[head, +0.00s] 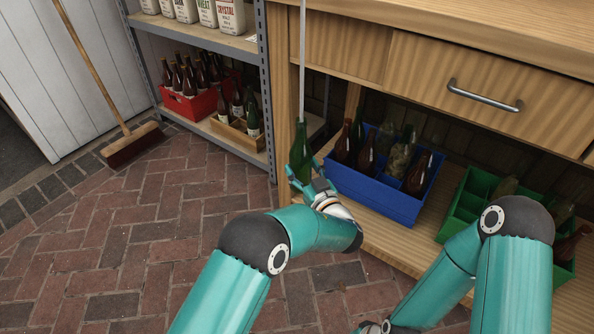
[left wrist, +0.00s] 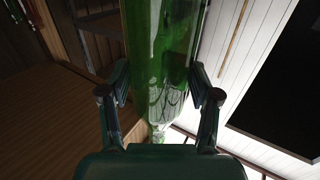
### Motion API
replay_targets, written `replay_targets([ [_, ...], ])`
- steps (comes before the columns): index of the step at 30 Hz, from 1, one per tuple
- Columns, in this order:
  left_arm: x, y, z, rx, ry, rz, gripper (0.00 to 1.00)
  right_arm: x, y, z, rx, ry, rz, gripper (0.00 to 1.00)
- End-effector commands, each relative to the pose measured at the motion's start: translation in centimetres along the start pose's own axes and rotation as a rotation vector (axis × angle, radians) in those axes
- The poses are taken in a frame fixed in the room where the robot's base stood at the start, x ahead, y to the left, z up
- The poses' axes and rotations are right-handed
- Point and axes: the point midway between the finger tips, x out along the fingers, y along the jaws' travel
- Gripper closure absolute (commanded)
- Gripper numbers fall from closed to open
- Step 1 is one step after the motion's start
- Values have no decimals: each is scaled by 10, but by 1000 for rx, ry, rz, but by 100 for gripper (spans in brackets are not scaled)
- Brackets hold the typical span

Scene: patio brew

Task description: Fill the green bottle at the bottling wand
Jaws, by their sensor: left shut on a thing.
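The green bottle (head: 300,152) stands upright in my left gripper (head: 312,182), near the left end of the bench. In the left wrist view the green bottle (left wrist: 160,60) fills the space between the two fingers of the left gripper (left wrist: 160,92). The pale, thin bottling wand (head: 302,62) hangs straight down, and its lower part meets the bottle's neck. I cannot tell how far the wand goes inside, or the liquid level.
A blue crate (head: 372,200) with brown and green bottles stands on the bench's low shelf, right of my left gripper. A green crate (head: 462,208) is further right, partly behind my right arm. A metal shelf holds a red crate (head: 188,104). The brick floor in front is clear.

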Motion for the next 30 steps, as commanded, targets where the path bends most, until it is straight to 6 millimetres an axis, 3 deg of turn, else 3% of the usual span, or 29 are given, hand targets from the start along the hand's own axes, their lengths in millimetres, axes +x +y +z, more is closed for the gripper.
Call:
replay_targets([
  [30,0,0,-73,-1,2,0,76,0,0,0,0,0,0,17],
])
